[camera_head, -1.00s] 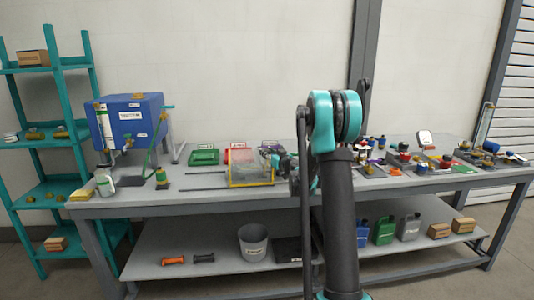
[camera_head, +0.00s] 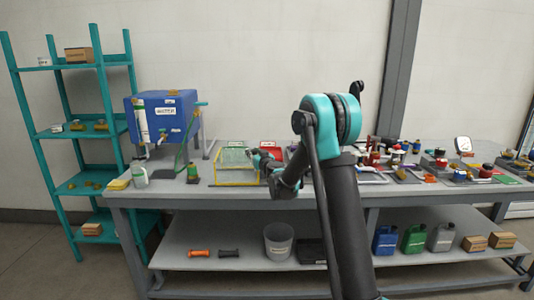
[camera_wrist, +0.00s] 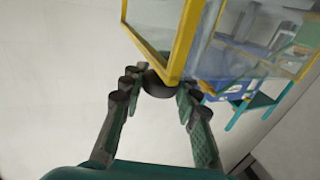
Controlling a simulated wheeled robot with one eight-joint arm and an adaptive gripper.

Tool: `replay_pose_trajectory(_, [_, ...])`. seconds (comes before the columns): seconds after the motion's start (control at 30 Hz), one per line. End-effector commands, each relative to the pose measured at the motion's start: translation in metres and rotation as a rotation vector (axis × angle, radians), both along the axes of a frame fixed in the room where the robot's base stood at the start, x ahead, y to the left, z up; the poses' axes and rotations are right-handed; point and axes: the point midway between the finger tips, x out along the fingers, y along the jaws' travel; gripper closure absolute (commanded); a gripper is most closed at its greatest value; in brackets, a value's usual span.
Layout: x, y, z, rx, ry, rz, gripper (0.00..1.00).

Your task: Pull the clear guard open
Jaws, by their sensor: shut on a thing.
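The clear guard (camera_head: 236,178), a see-through box with a yellow frame, stands on the bench in front of the green tray. Its yellow edge and clear panel fill the upper part of the wrist view (camera_wrist: 180,42). A dark round knob (camera_wrist: 158,84) sits at the lower corner of that frame. My gripper (camera_wrist: 161,80) has its fingers closed around the knob, one on each side. In the head view my gripper (camera_head: 257,156) is at the right side of the guard, and the knob is hidden there.
The green tray (camera_head: 236,144) and red tray (camera_head: 271,151) lie behind the guard. Many small parts crowd the bench on the right, beyond my arm.

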Motion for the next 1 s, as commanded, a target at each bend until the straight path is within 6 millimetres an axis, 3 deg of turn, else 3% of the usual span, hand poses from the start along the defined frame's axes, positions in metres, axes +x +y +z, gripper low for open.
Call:
replay_pose_trajectory(0.2, [-0.001,0.018,0.0,0.0,0.0,0.001,1.0])
replay_pose_trajectory(0.57, [0.0,0.018,0.0,0.0,0.0,-0.001,1.0])
replay_pose_trajectory(0.6, [0.0,0.018,0.0,0.0,0.0,-0.001,0.66])
replay_pose_trajectory(0.7, [0.0,0.018,0.0,0.0,0.0,-0.001,0.54])
replay_pose_trajectory(0.77, [0.0,0.018,0.0,0.0,0.0,-0.001,0.48])
replay_pose_trajectory(1.0, [0.0,0.018,0.0,0.0,0.0,-0.001,0.48])
